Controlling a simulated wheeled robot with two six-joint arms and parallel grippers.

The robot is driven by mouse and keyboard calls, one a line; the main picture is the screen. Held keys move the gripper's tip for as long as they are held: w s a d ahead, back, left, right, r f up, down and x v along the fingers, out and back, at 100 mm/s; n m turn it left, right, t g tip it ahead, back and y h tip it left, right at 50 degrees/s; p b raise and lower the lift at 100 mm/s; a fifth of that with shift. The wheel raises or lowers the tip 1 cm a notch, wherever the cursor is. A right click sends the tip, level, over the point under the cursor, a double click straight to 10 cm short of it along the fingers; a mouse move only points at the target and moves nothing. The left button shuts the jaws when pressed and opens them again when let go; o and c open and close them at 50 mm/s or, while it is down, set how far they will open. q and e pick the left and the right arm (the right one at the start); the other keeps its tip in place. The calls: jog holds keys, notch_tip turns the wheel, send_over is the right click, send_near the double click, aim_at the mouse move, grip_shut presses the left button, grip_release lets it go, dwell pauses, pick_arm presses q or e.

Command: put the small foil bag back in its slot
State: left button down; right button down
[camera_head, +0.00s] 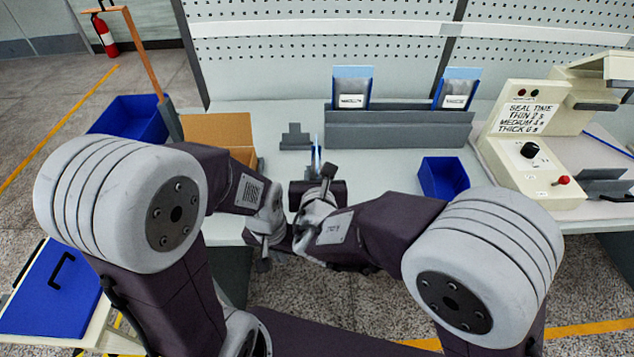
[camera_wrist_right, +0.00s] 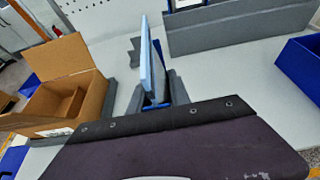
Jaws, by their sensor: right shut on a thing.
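My right gripper (camera_head: 317,172) is shut on a thin blue bag (camera_head: 316,157), seen nearly edge-on above the table. In the right wrist view the bag (camera_wrist_right: 153,65) stands upright between the jaws; its face is hidden. Two blue-and-silver foil bags with white labels, a left one (camera_head: 351,88) and a right one (camera_head: 456,89), stand apart in a long grey rack (camera_head: 398,133), behind and right of the gripper. My left gripper (camera_head: 265,258) hangs low at the table's front edge, apart from the bag; its jaws are too small to read.
A cardboard box (camera_head: 222,130) and a grey stepped block (camera_head: 295,137) lie left of the held bag. A blue bin (camera_head: 443,178) stands in front of the rack. A cream sealing machine (camera_head: 530,150) fills the right. The table between block and rack is clear.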

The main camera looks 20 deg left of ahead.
notch_tip(320, 180, down, 4)
jog(key=shift+w+a+r, duration=0.1)
jog(key=shift+r, duration=0.15)
jog(key=shift+r, duration=0.1)
jog(key=shift+b, duration=0.35)
jog(key=c, duration=1.2)
grip_release()
